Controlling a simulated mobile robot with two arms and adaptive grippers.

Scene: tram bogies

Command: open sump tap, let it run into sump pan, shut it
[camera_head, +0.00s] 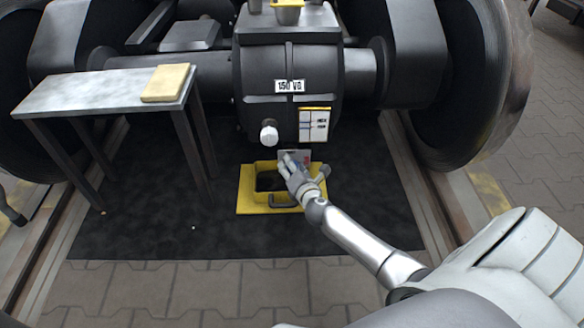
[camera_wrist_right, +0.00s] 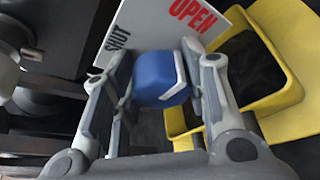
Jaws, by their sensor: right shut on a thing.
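My right gripper (camera_head: 290,168) reaches in low under the dark gearbox housing (camera_head: 262,75). In the right wrist view its fingers (camera_wrist_right: 150,92) are shut on a blue tap handle (camera_wrist_right: 158,78). Behind the handle is a white plate (camera_wrist_right: 148,30) marked SHUT in black and OPEN in red. The plate's edge shows by the gripper in the head view (camera_head: 303,154). The yellow sump pan (camera_head: 246,199) lies below on the dark mat; its yellow rim also shows in the wrist view (camera_wrist_right: 283,42). The tap's outlet and any flow are hidden. My left gripper is out of view.
A grey bench (camera_head: 90,94) with a yellow cloth or pad (camera_head: 166,83) stands at left. A white knob (camera_head: 269,134) and a label card (camera_head: 314,125) are on the housing above my right gripper. Large wheels flank both sides.

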